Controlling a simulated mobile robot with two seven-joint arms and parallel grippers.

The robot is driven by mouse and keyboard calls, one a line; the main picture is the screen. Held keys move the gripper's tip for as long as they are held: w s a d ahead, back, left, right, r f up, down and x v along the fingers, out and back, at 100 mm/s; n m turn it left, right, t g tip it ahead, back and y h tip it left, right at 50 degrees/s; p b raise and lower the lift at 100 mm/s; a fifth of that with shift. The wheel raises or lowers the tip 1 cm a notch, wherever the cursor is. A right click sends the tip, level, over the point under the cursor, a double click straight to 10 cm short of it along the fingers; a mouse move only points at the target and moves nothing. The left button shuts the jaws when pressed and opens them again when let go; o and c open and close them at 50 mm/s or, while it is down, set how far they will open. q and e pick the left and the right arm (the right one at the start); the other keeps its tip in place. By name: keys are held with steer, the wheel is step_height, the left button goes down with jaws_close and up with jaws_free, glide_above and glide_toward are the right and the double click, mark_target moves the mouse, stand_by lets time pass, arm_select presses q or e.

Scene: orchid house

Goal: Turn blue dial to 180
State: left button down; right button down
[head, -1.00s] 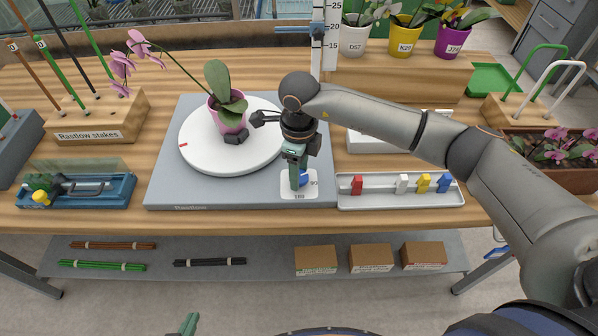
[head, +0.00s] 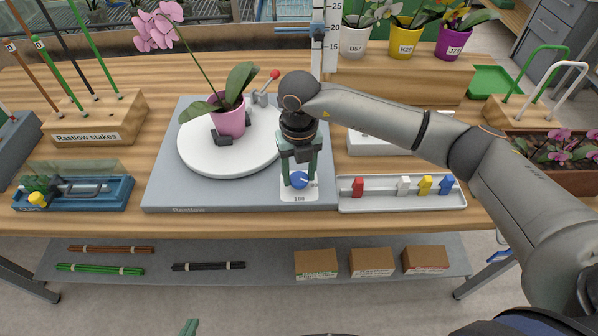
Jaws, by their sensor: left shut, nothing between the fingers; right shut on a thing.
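The blue dial (head: 299,180) sits on a white plate (head: 300,197) at the front right of the grey turntable base (head: 240,196). The plate reads 180 at its front edge. My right gripper (head: 299,184) points down over the dial, with one finger on each side, shut on it. A small white mark shows on the dial's right side; I cannot tell its exact reading. The white turntable (head: 196,158) carries a pink pot (head: 230,120) with a pink orchid. Of my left gripper (head: 187,327), only shut green fingertips show at the bottom edge.
A grey tray (head: 380,204) of coloured clips lies just right of the dial. A blue device (head: 100,196) and a stake block (head: 98,122) stand at the left. A white measuring post (head: 331,50) rises behind.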

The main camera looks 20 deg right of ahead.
mark_target(299, 178)
steer(key=m, duration=0.5)
steer(key=shift+m, duration=0.4)
steer(key=m+p, duration=0.1)
steer(key=m, duration=0.4)
steer(key=shift+m, duration=0.3)
steer(key=shift+c, duration=1.3)
jaws_free()
steer(key=shift+r, duration=0.1)
step_height(299, 178, up, 12)
steer(key=shift+r, duration=0.2)
